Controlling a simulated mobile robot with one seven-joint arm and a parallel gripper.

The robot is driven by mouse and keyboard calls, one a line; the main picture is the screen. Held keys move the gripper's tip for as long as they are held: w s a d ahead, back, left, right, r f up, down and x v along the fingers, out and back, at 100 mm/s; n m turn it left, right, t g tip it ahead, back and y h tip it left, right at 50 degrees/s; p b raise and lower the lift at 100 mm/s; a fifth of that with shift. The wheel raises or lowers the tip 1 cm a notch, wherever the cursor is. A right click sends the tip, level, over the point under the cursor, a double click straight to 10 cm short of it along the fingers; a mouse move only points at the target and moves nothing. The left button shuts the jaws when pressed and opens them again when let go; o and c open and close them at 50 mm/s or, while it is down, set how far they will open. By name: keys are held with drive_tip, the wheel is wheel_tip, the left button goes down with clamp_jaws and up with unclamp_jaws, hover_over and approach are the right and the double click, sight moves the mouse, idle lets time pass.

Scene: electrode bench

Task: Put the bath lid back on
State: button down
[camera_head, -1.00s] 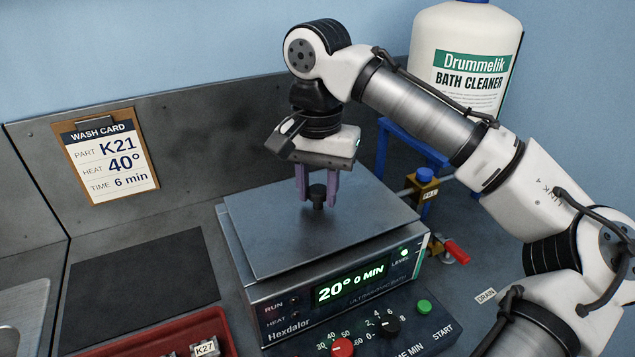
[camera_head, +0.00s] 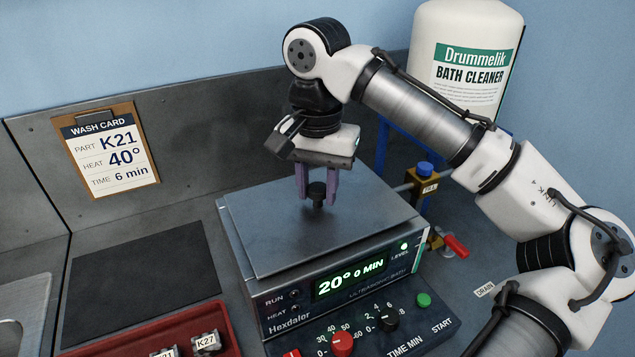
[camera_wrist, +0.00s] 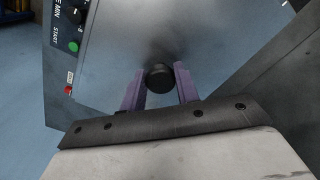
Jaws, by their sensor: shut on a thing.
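The bath lid (camera_head: 270,232) is a flat grey metal plate with a black knob (camera_head: 317,195) in its middle. It lies on top of the ultrasonic bath (camera_head: 258,298), whose display reads 20° and 0 MIN. My gripper (camera_head: 317,200) points down with its purple fingers on either side of the knob, shut on it. In the wrist view the knob (camera_wrist: 159,77) sits between the two fingertips, and the lid (camera_wrist: 215,40) spreads out beyond it. I see no clear gap between lid and bath, though the far edges are hard to judge.
A red tray (camera_head: 225,325) with labelled parts, one marked K27 (camera_head: 206,341), stands at the front left beside a dark mat (camera_head: 140,285). A wash card (camera_head: 108,150) leans at the back. The drain valve's red handle (camera_head: 455,246) and the cleaner jug (camera_head: 462,65) are on the right.

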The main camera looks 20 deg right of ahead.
drive_tip(key=shift+f+b, duration=0.3)
drive_tip(key=shift+f, duration=0.2)
idle(0.8)
drive_tip(key=shift+c, duration=2.4)
unclamp_jaws()
wheel_tip(320, 180, up, 7)
drive_tip(key=p, duration=0.7)
drive_tip(key=shift+f, duration=0.1)
